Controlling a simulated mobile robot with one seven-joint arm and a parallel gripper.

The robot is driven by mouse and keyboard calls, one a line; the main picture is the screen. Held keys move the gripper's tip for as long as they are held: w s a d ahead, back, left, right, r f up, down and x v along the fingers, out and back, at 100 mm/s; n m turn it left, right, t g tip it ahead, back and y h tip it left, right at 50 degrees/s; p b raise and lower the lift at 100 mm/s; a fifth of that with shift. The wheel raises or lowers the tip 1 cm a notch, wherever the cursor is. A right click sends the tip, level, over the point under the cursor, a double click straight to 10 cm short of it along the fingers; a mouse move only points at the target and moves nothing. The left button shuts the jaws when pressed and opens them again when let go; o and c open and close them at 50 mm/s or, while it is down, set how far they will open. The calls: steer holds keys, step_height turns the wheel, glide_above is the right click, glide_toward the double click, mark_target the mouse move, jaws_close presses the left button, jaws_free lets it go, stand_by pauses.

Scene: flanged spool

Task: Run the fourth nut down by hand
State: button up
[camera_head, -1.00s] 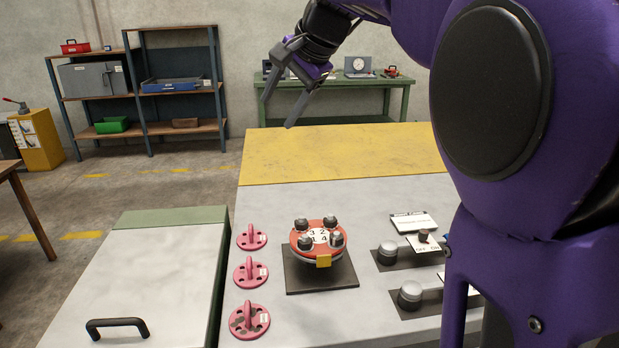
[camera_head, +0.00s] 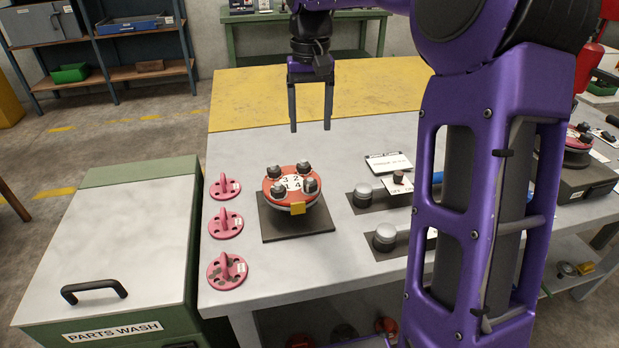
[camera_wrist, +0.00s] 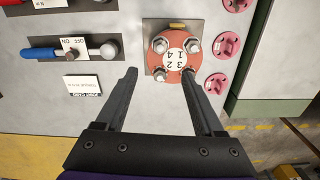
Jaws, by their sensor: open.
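The flanged spool (camera_head: 270,199) has an orange-red top flange with a white numbered label, and stands on a dark square plate (camera_head: 268,232) on the bench. Several grey nuts sit on studs around the label. The nut by number 4 (camera_head: 309,185) is at the near right of the flange; in the wrist view it is at the flange's upper left (camera_wrist: 160,45). How far down it sits is unclear. My gripper (camera_head: 311,129) is open and empty, fingers pointing down, above and beyond the spool, touching nothing. In the wrist view the spool lies ahead of the fingertips (camera_wrist: 159,73).
Pink handled discs (camera_head: 225,222) stand in a column left of the spool. Right of it are round-headed tools on dark mats (camera_head: 372,241), an ON/OFF card and a sign. The parts wash cabinet (camera_head: 120,240) is at the left. The yellow bench strip (camera_head: 250,92) is clear.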

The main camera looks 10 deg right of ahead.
mark_target(310, 183)
step_height(310, 183, down, 16)
steer(key=shift+r+b, duration=0.2)
steer(key=shift+b, duration=0.8)
jaws_close()
